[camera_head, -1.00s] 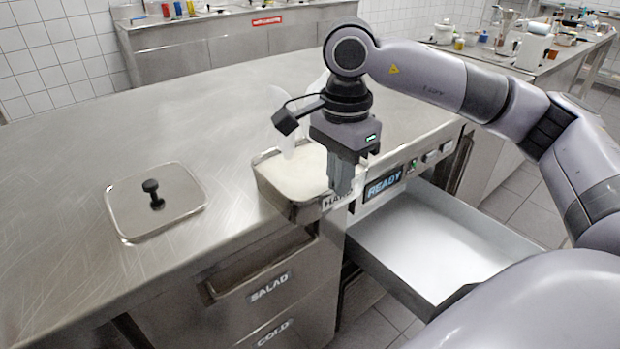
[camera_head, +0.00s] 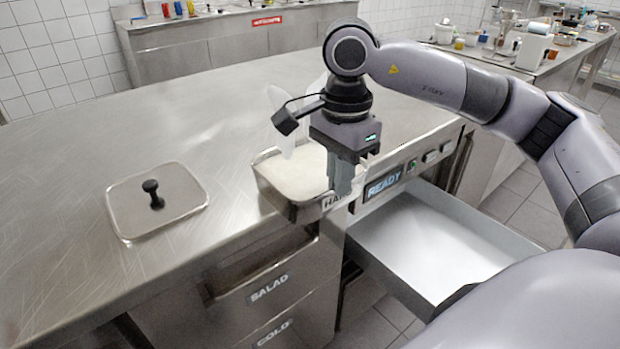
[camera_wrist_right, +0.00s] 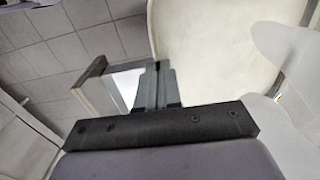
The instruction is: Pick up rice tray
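The rice tray (camera_head: 270,193) is a metal pan filled with white rice, at the front edge of the steel counter. My right gripper (camera_head: 344,190) points down at the tray's right side. Its fingers are close together on the rim there, apparently pinching it; the contact is partly hidden. In the right wrist view the fingers (camera_wrist_right: 156,85) are close together at the edge of the tray, with the pale rice surface (camera_wrist_right: 215,50) beyond. My left gripper is in no view.
A metal lid (camera_head: 180,195) with a black knob lies left of the tray. An open drawer (camera_head: 430,240) extends below the READY display (camera_head: 383,184). A translucent white piece (camera_head: 283,120) stands behind the tray. The counter's left side is mostly clear.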

